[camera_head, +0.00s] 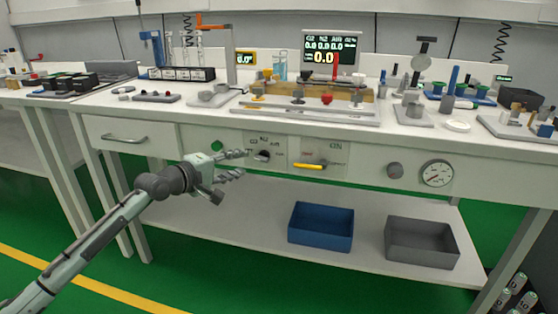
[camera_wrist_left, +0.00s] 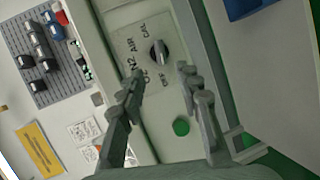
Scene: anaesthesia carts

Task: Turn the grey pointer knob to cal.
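The grey pointer knob (camera_head: 262,155) sits on a pale panel (camera_head: 281,144) on the front of the bench. It also shows in the left wrist view (camera_wrist_left: 159,53), ringed by the labels OFF, O2, N2, AIR and CAL. CAL is at the panel's top end in that view. The knob's ridge runs roughly between the CAL side and the OFF side; which end points is unclear. My left gripper (camera_head: 242,164) is open and empty, just left of the knob in the head view. In the wrist view its fingertips (camera_wrist_left: 160,75) stand apart, short of the knob. My right gripper is out of view.
A green button (camera_head: 216,146) is left of the panel. A yellow handle (camera_head: 310,165), a grey round knob (camera_head: 395,170) and a gauge (camera_head: 436,173) are to its right. A blue bin (camera_head: 321,227) and a grey bin (camera_head: 422,242) stand on the lower shelf.

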